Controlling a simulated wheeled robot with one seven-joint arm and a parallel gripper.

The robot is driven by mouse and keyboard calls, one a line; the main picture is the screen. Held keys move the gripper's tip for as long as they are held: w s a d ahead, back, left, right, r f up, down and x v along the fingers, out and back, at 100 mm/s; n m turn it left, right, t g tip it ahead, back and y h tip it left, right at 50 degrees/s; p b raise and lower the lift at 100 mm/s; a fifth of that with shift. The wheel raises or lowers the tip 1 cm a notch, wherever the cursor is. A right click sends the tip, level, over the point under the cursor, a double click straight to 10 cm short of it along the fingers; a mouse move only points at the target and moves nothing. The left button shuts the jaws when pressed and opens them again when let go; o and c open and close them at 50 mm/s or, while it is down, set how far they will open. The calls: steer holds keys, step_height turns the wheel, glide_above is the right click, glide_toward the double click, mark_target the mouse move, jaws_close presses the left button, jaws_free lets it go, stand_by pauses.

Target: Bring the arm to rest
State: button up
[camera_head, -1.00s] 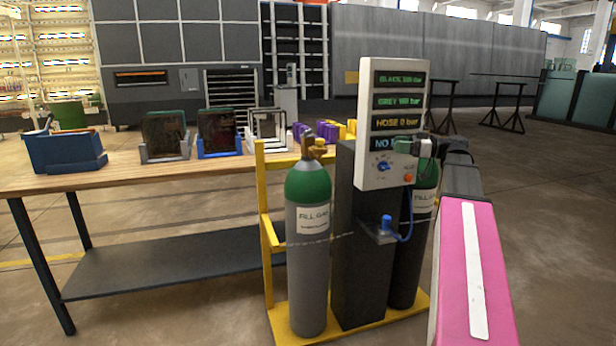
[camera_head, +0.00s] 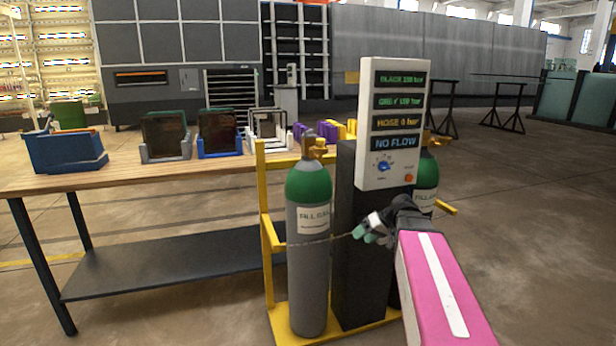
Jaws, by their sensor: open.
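My gripper (camera_head: 364,234) is at the end of my pink arm (camera_head: 438,285) in the lower right of the head view. It is in front of the dark column below the control panel (camera_head: 391,122), and its jaws are apart and look empty. The panel's screens read BLACK, GREY and HOSE pressures and NO FLOW. A blue knob (camera_head: 383,167) and a red-orange button (camera_head: 409,178) sit below the screens. My arm hides the lower column and much of the right cylinder (camera_head: 427,172). The left green-and-grey cylinder (camera_head: 308,240) stands upright, with a chain across it.
The cylinders and column stand on a yellow frame (camera_head: 262,200) with a base plate. A wooden workbench (camera_head: 120,178) at left carries a blue bin (camera_head: 66,150) and several slotted holders. Open floor (camera_head: 540,230) lies to the right.

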steer(key=s+f+m+g+h, duration=0.1)
steer(key=s+f+h, duration=0.3)
steer(key=f, duration=0.5)
steer(key=s+f+m+g+h, duration=0.1)
steer(key=s+f+m+h, duration=0.2)
steer(key=s+f, duration=0.6)
steer(key=shift+a+m+h, duration=0.3)
steer(key=shift+a+h, duration=0.05)
steer(key=shift+h, duration=0.35)
